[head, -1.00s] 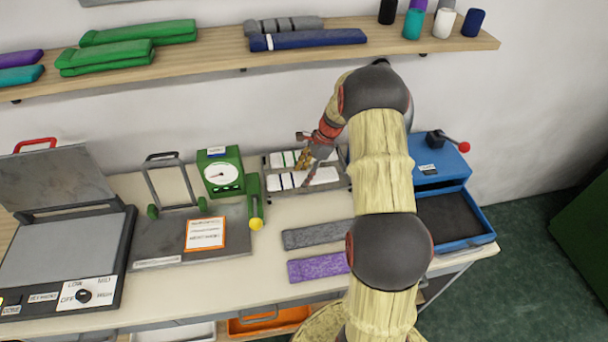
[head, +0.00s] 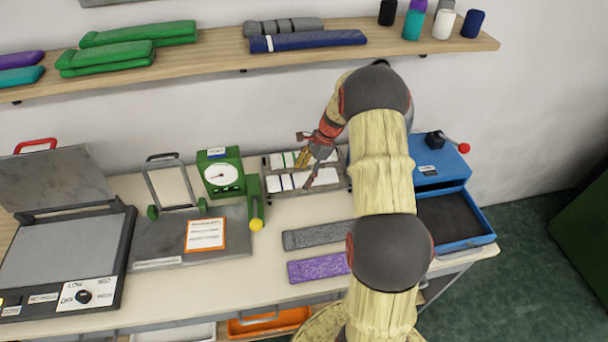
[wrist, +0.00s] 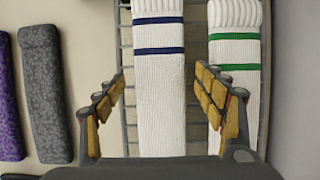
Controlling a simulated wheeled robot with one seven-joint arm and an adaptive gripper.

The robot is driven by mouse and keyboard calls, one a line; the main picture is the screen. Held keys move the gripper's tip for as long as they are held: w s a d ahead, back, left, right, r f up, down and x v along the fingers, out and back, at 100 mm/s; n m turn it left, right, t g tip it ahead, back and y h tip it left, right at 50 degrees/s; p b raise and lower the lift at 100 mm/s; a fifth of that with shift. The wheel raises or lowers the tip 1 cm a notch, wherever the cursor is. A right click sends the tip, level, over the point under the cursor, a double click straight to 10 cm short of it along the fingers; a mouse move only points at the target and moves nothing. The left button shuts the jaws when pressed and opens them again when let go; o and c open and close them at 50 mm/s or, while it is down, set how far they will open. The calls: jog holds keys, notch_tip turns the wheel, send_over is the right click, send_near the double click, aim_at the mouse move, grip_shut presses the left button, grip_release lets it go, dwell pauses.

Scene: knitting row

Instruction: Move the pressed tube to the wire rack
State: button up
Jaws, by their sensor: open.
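A white ribbed tube with blue stripes (wrist: 159,85) lies flat on the wire rack (wrist: 196,45); in the head view it is the nearer of two tubes (head: 287,182). A white tube with green stripes (wrist: 235,65) lies beside it on the rack, farther back in the head view (head: 282,159). My gripper (wrist: 160,90) is open, with one padded finger on each side of the blue-striped tube and gaps showing on both sides. The right finger overlaps the green-striped tube's edge in the wrist view; I cannot tell if they touch. My arm hides part of the rack's right side.
A grey tube (head: 318,235) and a purple tube (head: 318,268) lie on the table in front of the rack. A green gauge press (head: 222,172) stands left of the rack, a blue box with an open tray (head: 455,222) right. A shelf (head: 215,52) runs above.

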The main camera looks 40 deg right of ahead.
jog(key=p+v, duration=0.2)
jog(key=v, duration=0.9)
jog(key=shift+r, duration=0.4)
jog(key=s+a+f+n+g, duration=0.1)
jog(key=s+a+f+n, duration=0.1)
jog(key=s+n, duration=0.4)
jog(key=s+a+r+n+t+h+b, duration=0.1)
jog(key=s+a+r+n+t+h, duration=0.1)
jog(key=s+a+r+n, duration=0.6)
jog(key=s+a+r+n+t+h+b, duration=0.2)
jog(key=s+a+r+n, duration=0.7)
jog(key=a, duration=1.1)
jog(key=s+r, duration=0.3)
jog(key=shift+s+a+r+t, duration=0.25)
jog(key=shift+s+t, duration=0.05)
jog(key=shift+s, duration=0.1)
